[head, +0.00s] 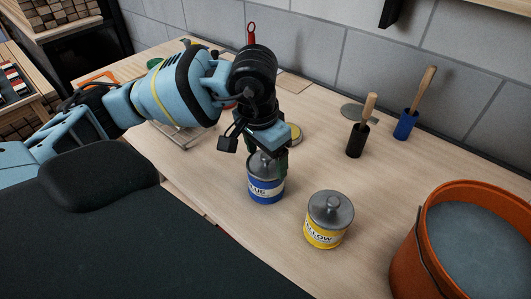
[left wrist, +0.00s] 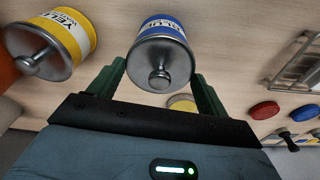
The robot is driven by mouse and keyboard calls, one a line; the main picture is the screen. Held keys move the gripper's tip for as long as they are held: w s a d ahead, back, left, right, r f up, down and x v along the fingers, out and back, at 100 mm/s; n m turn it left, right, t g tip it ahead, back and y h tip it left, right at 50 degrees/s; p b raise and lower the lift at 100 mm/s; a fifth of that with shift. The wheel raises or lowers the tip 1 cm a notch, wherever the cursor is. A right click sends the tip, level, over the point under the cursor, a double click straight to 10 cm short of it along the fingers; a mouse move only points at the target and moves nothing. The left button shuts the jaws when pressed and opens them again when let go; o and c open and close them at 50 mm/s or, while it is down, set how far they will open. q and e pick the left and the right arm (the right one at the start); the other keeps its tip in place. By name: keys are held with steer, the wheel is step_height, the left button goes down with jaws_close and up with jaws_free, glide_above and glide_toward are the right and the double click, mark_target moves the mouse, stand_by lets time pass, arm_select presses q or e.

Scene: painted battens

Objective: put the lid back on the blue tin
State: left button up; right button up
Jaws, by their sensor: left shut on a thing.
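The blue tin (head: 266,190) stands upright on the wooden worktop, its label partly readable. A grey metal lid with a round knob (left wrist: 160,73) sits over its top, level as far as I can see. My left gripper (head: 267,158) points down over the tin. Its green fingers stand on either side of the lid and are shut on it. The gripper hides part of the lid in the head view. In the left wrist view the blue tin (left wrist: 163,24) lies between the fingers. My right gripper is not in view.
A yellow tin (head: 324,233) with its grey lid stands to the right. An orange bucket (head: 413,253) is at the right edge. A black brush (head: 357,140) and a blue brush (head: 406,124) stand behind. A yellow disc (head: 295,133) lies behind the gripper.

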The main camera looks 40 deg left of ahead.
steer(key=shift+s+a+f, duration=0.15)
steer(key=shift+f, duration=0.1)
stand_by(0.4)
arm_select(q)
steer(key=shift+f+b, duration=0.15)
steer(key=shift+b, duration=0.15)
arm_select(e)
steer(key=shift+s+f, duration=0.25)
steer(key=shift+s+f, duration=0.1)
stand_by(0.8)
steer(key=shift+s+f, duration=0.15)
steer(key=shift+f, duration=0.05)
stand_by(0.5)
arm_select(q)
steer(key=o, duration=1)
steer(key=shift+c, duration=0.2)
